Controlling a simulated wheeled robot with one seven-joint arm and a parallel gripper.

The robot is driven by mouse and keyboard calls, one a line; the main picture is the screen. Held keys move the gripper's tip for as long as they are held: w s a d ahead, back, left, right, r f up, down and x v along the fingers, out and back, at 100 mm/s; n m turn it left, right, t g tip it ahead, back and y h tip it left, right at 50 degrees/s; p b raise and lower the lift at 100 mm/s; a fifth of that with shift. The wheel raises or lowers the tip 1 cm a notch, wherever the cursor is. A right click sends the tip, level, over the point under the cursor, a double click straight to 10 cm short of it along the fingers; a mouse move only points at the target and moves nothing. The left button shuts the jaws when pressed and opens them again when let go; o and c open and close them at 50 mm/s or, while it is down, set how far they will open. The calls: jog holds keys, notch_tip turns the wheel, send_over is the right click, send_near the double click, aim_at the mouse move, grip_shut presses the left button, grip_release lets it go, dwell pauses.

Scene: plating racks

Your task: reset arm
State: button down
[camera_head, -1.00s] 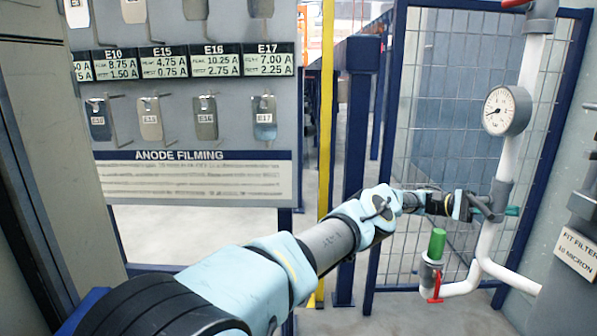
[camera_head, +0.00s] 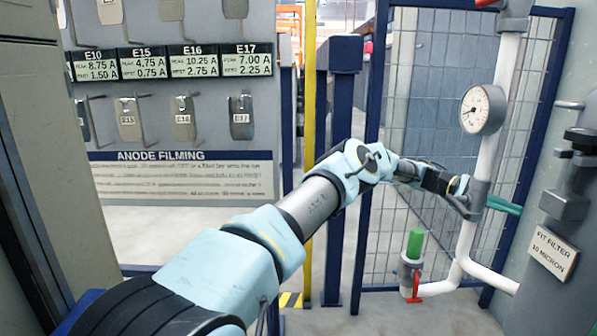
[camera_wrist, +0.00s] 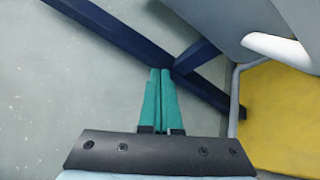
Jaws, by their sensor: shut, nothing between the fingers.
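My arm (camera_head: 318,205) reaches out from the lower left toward the right side in the head view. My gripper (camera_head: 518,210) has green fingers, which show to the right of the white pipe. In the wrist view my gripper (camera_wrist: 160,72) has its two green fingers side by side, shut, with nothing held between them. The fingertips point over grey floor and appear near a dark blue bar in the picture. I cannot tell the distance between the wrist and the pipe.
A white pipe (camera_head: 496,130) carries a round gauge (camera_head: 483,109) and a red-handled valve (camera_head: 413,288) with a green top. A blue-framed mesh panel (camera_head: 425,110) stands behind. A grey filter fixture (camera_head: 563,206) is at right. An anode board (camera_head: 185,180) stands at left.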

jog(key=w+a+f+n+t+y, duration=0.25)
jog(key=a+t, duration=0.35)
jog(key=a, duration=1.1)
jog(key=w+a+f+n+t+y, duration=0.1)
jog(key=w+a+f+t+y, duration=0.4)
jog(key=a, duration=1.3)
jog(key=s+a+r+t+y, duration=0.15)
jog(key=s+a, duration=0.25)
jog(key=a, duration=0.4)
jog(key=s+a+r+n+t+h, duration=0.15)
jog(key=s+a, duration=0.25)
jog(key=a, duration=0.4)
jog(key=s+a+r+t+y, duration=0.1)
jog(key=s+a+t+y, duration=0.2)
jog(key=a, duration=0.5)
notch_tip(320, 180, up, 36)
jog(key=s+h+p, duration=0.1)
jog(key=p, duration=3.5)
jog(key=shift+s+d, duration=0.15)
jog(key=shift+d, duration=0.05)
jog(key=shift+f+h, duration=0.15)
jog(key=shift+h, duration=0.1)
